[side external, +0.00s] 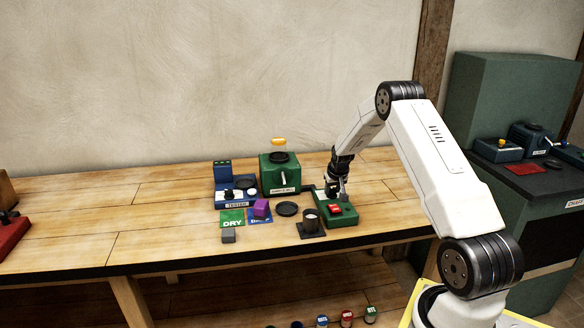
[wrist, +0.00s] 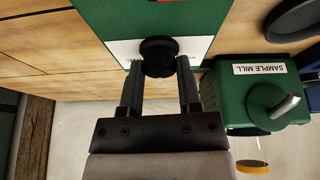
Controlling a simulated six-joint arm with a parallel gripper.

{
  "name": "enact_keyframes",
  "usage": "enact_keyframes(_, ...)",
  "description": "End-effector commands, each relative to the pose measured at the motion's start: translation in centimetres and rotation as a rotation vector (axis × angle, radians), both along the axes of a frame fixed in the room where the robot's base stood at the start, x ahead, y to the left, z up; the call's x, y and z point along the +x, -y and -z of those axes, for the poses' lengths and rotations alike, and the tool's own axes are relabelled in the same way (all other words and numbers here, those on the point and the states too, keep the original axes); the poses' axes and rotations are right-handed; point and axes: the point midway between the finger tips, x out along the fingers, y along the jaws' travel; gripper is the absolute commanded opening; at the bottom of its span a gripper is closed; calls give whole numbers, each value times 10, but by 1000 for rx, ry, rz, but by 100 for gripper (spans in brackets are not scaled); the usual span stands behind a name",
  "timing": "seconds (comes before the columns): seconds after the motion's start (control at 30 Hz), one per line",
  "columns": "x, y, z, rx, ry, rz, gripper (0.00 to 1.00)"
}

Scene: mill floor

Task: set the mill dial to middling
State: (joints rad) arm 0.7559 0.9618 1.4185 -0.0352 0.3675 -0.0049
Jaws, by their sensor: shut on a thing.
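The mill dial is a round black knob (wrist: 158,57) on a white plate (wrist: 125,48) at the end of a green control box (wrist: 105,15). In the side view the same green box (side external: 347,218) stands on the bench, with a red part (side external: 335,209) on top. My gripper (wrist: 160,75) is shut on the dial, one finger on each side of it. In the side view my gripper (side external: 336,196) reaches down over the back of the box and hides the dial. The dial's pointer and the plate's markings are hidden or too small to read.
The green sample mill (side external: 280,174) stands left of the box, close to my gripper in the wrist view.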

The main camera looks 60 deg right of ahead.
Motion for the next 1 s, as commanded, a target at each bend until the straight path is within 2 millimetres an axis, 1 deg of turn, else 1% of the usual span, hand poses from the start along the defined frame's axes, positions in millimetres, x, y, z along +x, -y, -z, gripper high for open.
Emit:
enact_keyframes(0.33, -1, 0, -1, 0, -2, -86, 0)
enact_keyframes(0.83, -1, 0, -1, 0, -2, -99, 0)
enact_keyframes(0.87, -1, 0, -1, 0, -2, -99, 49)
enact_keyframes(0.9, -1, 0, -1, 0, -2, -99, 62)
enact_keyframes(0.93, -1, 0, -1, 1, -2, -98, 72)
enact_keyframes(0.97, -1, 0, 0, 1, -2, -98, 78)
enact_keyframes(1.0, -1, 0, 0, 0, -1, -98, 78)
